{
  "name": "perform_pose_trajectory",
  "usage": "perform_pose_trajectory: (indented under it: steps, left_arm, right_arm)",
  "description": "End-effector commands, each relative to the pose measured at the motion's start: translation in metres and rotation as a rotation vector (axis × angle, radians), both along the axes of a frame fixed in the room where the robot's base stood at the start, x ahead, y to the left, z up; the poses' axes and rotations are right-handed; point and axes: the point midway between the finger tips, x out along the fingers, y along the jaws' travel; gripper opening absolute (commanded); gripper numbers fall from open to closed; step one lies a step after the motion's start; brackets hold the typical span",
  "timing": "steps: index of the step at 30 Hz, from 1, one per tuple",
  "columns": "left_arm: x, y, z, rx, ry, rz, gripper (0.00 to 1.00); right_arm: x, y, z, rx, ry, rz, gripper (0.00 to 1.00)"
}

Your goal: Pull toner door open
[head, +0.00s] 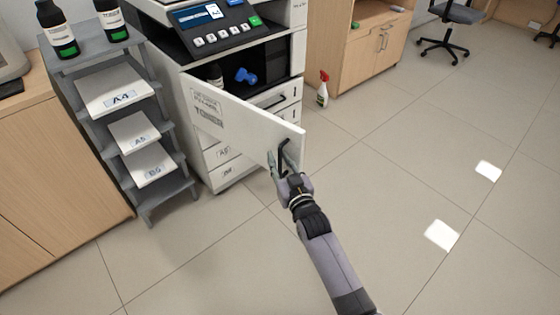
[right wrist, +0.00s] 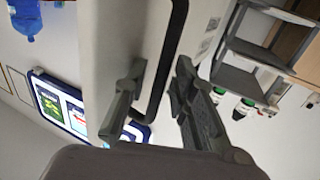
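The toner door (head: 240,118) is a white panel on the copier, swung well out from its front, with a "TONER" label on its face. Its black bar handle (head: 284,152) is near the free edge. My right gripper (head: 284,164) is at this handle, one finger on each side. In the right wrist view the handle (right wrist: 167,60) runs between the two fingers (right wrist: 160,88), with a visible gap, so the fingers look open around it. The bay behind the door shows a blue part (head: 246,75). My left gripper is out of view.
The copier's control panel (head: 215,28) is above the bay. A grey paper rack (head: 155,205) with dark bottles on top stands left of the door. A spray bottle (head: 322,90) stands on the floor by a wooden cabinet (head: 350,62).

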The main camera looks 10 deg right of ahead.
Motion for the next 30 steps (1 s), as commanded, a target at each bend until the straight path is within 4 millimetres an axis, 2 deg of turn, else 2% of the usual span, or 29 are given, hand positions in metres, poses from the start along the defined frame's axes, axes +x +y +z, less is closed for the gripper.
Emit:
perform_pose_trajectory:
  steps: [10, 14, 24, 30]
  left_arm:
    - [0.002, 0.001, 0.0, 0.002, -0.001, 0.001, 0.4]
    - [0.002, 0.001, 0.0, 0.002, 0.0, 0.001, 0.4]
    - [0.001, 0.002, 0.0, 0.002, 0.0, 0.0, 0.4]
    - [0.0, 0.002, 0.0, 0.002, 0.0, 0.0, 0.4]
  right_arm:
    - [-0.001, -0.001, -0.001, 0.001, 0.002, 0.0, 0.3]
    - [-0.012, -0.003, -0.002, 0.0, 0.003, -0.001, 0.3]
    - [-0.08, -0.019, -0.002, 0.001, 0.004, 0.0, 0.3]
    - [-0.108, -0.026, -0.002, 0.0, 0.003, 0.0, 0.3]
